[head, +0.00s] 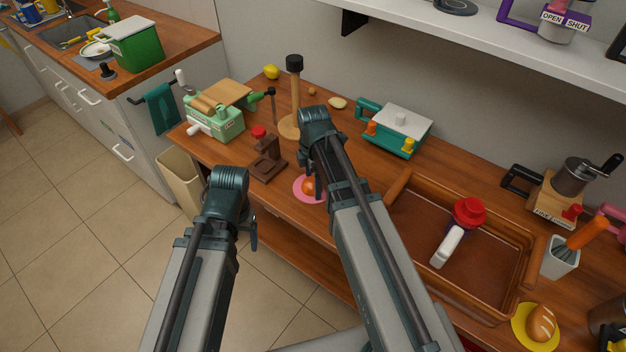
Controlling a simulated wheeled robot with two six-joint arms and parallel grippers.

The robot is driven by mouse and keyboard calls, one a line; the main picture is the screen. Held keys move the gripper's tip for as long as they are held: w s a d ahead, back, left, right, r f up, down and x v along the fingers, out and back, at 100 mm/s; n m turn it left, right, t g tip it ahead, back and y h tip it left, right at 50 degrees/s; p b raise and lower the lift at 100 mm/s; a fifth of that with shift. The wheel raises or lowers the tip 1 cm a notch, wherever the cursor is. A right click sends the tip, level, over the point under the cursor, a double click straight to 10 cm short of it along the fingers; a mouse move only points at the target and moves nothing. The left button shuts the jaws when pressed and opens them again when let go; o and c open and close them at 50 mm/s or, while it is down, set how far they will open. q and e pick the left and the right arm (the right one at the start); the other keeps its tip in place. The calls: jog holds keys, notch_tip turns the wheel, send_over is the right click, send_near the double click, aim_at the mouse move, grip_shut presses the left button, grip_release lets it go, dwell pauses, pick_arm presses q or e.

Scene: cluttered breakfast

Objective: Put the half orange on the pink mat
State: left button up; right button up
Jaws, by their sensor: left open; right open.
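The pink mat (300,196) is a round pink disc near the table's front edge. The half orange (308,187) is a small orange-red piece seen over the mat and appears to rest on it. My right gripper (318,187) is open and points down beside the half orange, covering part of it and of the mat. I cannot tell whether it touches the half orange. My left gripper (253,235) is open and empty, in front of the table edge, and mostly hidden by its own wrist.
A brown stand (268,165) is left of the mat. A brown tray (400,190) with a red-topped item (469,211) lies to the right. A teal and white box (401,125) and a tall wooden post (294,95) stand behind.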

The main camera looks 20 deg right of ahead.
aim_at(313, 180)
jog(key=shift+r, duration=0.1)
notch_tip(313, 180, up, 12)
jog(key=p, duration=1.2)
notch_tip(313, 180, down, 12)
jog(key=b, duration=1.2)
